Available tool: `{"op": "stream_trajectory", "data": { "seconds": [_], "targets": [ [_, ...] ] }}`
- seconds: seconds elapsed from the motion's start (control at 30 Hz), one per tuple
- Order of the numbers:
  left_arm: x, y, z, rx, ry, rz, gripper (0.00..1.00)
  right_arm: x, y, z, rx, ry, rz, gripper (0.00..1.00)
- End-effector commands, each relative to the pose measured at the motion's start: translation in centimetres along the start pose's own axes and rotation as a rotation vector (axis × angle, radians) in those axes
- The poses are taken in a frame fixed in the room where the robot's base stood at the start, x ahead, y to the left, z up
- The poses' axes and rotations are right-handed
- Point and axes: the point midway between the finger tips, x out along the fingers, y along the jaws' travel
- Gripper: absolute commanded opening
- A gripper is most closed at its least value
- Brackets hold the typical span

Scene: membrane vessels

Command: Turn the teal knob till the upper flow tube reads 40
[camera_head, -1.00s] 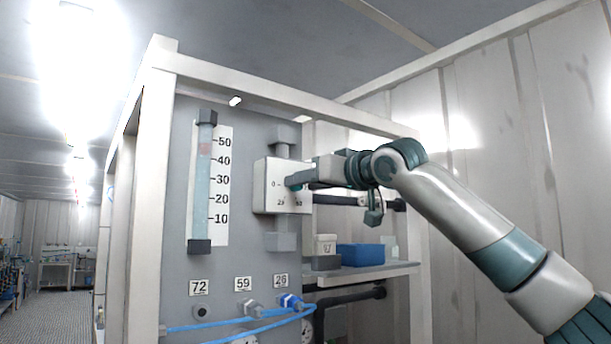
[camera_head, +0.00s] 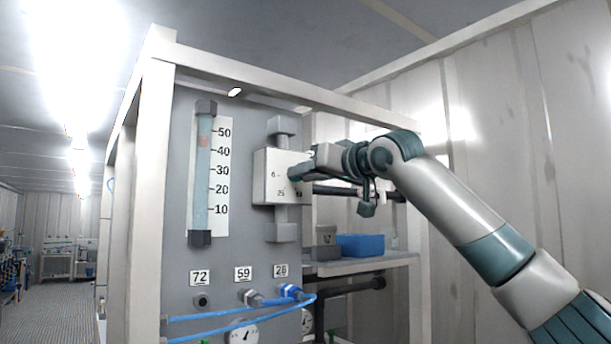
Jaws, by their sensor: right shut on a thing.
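The upper flow tube (camera_head: 203,176) stands upright on the grey panel, beside a white scale marked 10 to 50. A faint red float (camera_head: 203,141) sits in it between the 40 and 50 marks, near 45. To its right is a pale valve box (camera_head: 272,177) with small dial numbers on its front. The teal knob (camera_head: 295,186) is at the right of this face, mostly hidden by my right gripper (camera_head: 304,177). My right gripper is shut on the knob, with its arm coming in from the right. My left gripper is out of view.
A white frame post (camera_head: 153,190) and top beam surround the panel. A shelf (camera_head: 375,262) on the right holds a blue bin (camera_head: 360,245) and a grey box. The left aisle is open.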

Motion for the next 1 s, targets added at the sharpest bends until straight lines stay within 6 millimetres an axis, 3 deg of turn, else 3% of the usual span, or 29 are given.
{"op": "stream_trajectory", "data": {
  "seconds": [0.2, 0.5, 0.53, 0.6, 1.0],
  "targets": [
    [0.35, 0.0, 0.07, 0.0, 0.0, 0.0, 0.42, -0.03, 0.08, -0.06, 0.118, 0.002, 0.0, 0.01],
    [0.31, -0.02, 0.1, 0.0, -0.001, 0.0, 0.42, -0.07, 0.12, -0.16, 0.125, 0.003, 0.001, 0.01],
    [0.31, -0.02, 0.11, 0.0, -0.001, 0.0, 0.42, -0.08, 0.12, -0.16, 0.125, 0.003, 0.001, 0.3],
    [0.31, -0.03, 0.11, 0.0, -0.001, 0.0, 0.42, -0.07, 0.11, -0.15, 0.125, 0.002, 0.001, 0.42],
    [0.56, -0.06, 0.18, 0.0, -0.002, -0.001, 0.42, -0.34, 0.08, -0.01, 0.124, 0.002, 0.0, 0.42]
  ]
}}
